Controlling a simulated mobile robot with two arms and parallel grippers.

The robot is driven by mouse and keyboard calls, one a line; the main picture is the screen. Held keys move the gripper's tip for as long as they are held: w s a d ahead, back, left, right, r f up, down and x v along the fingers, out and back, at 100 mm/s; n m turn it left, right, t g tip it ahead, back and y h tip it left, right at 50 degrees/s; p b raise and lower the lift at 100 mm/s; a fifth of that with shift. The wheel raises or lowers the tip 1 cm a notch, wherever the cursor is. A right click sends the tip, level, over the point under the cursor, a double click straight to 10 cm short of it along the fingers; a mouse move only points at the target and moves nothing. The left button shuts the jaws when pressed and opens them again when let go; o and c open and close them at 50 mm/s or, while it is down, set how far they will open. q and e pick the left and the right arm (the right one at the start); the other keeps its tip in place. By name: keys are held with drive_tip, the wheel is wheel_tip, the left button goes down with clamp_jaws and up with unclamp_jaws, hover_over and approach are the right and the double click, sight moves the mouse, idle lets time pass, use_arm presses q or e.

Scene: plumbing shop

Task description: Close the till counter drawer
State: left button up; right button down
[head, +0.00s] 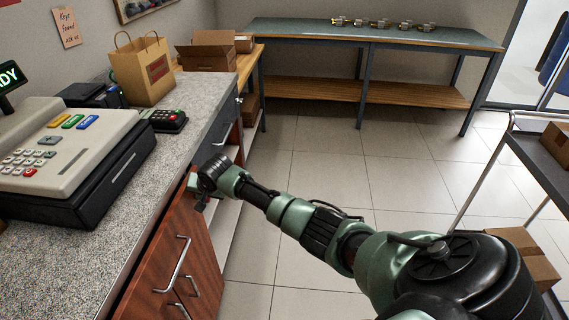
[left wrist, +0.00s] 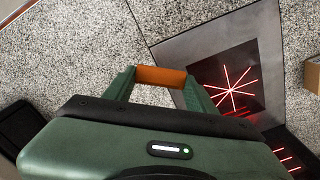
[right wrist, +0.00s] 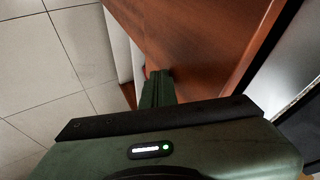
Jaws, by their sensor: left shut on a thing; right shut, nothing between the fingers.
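The till counter's front has reddish-brown wooden panels (head: 190,248) with metal bar handles (head: 176,264). Farther back is a dark grey drawer front (head: 216,135) with a handle; how far any drawer stands out is unclear. My right gripper (head: 197,190) is shut and empty beside the wooden front, just below the counter edge. In the right wrist view its closed fingers (right wrist: 158,88) point at a reddish-brown wooden surface (right wrist: 205,45); contact is unclear. My left gripper (left wrist: 160,80), outside the head view, is shut on an orange-brown bar (left wrist: 161,76) above the speckled counter.
The counter top (head: 190,122) carries a cash register (head: 62,150), a card terminal (head: 165,119) and a paper bag (head: 142,70). A scanner plate with red lines (left wrist: 232,88) lies below my left gripper. A trolley (head: 545,165) stands right; the tiled floor between is open.

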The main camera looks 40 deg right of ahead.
use_arm(q)
drive_tip(key=shift+w+f+b, duration=0.1)
drive_tip(key=shift+f+b, duration=0.25)
drive_tip(key=shift+f, duration=0.25)
use_arm(e)
drive_tip(key=shift+w+a, duration=0.95)
drive_tip(key=shift+w, duration=0.15)
use_arm(q)
drive_tip(key=shift+s, duration=0.2)
use_arm(e)
drive_tip(key=shift+a+r, duration=0.1)
drive_tip(key=shift+r, duration=0.05)
use_arm(q)
drive_tip(key=shift+r, duration=0.1)
use_arm(e)
drive_tip(key=shift+w+a+r, duration=0.1)
